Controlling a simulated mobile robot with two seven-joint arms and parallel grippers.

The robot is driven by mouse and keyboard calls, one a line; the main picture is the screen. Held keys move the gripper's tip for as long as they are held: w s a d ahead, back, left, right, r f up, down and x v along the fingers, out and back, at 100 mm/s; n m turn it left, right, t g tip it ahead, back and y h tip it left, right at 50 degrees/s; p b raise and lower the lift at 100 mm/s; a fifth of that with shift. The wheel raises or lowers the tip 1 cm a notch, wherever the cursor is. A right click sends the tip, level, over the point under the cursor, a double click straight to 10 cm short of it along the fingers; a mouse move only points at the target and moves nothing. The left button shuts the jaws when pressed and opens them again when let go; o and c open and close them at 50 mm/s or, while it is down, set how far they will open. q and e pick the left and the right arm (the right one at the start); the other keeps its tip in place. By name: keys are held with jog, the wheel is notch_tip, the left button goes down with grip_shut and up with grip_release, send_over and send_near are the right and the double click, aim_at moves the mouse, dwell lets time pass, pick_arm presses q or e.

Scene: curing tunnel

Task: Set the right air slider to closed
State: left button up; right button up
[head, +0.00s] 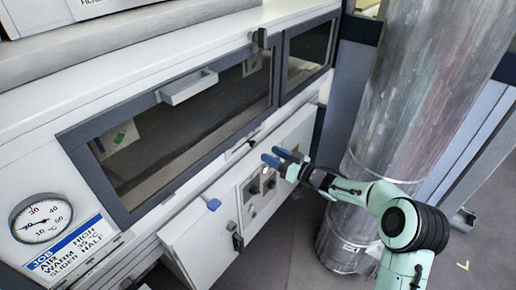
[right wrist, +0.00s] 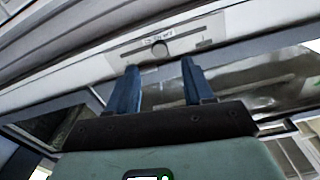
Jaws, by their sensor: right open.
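No contact shows. In the head view the slider is not clear. My left gripper is out of view.
The white machine (head: 95,85) has a long window with a pale handle (head: 188,86). A dial gauge (head: 40,217) and a job label (head: 66,248) are at lower left. A lower door (head: 195,240) stands out. A large metal duct (head: 412,95) stands close to my right arm.

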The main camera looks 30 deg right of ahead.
aim_at(255, 146)
jog(key=x, duration=0.6)
jog(key=shift+w+a, duration=0.1)
jog(key=shift+w, duration=0.1)
jog(key=shift+c, duration=0.4)
grip_shut()
jog(key=shift+a, duration=0.1)
